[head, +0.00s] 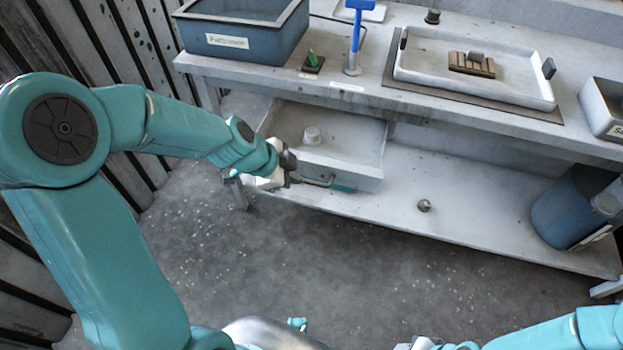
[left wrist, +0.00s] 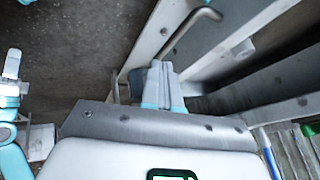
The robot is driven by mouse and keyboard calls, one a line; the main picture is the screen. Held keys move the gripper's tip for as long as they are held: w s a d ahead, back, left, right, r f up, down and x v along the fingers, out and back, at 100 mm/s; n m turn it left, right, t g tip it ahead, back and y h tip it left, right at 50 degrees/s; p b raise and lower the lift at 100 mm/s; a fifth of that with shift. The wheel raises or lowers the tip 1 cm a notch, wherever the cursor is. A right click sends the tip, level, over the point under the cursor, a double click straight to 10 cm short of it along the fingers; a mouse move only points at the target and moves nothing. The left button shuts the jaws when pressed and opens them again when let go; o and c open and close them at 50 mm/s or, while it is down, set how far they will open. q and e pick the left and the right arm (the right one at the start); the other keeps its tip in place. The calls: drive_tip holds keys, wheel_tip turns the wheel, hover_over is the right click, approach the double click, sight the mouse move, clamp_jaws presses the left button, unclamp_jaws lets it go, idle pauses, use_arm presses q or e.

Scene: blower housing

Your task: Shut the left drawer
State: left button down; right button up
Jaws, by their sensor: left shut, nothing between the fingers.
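The left drawer (head: 361,167) stands pulled out under the bench's left part. My left gripper (head: 291,172) is at the left part of the drawer's front, close to the handle. Its fingers (left wrist: 160,80) are together and empty; I cannot tell whether they touch the drawer. At the bottom right, only part of my right arm's end (head: 420,343) shows, its fingers unclear.
The bench top carries a labelled blue-grey bin (head: 243,50), a blue-handled tool (head: 354,40) and a white tray (head: 480,88). On the lower shelf (head: 460,215) lie a small round metal object (head: 424,205) and a dark blue bucket (head: 570,208). The floor in front is clear.

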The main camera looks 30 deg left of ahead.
use_arm(q)
wheel_tip(320, 180, up, 3)
drive_tip(key=a+m+t, duration=0.1)
drive_tip(key=m, duration=0.1)
drive_tip(key=b, duration=0.2)
approach(322, 177)
drive_tip(key=x, duration=0.4)
drive_tip(key=shift+w+f, duration=0.2)
drive_tip(key=shift+f, duration=0.1)
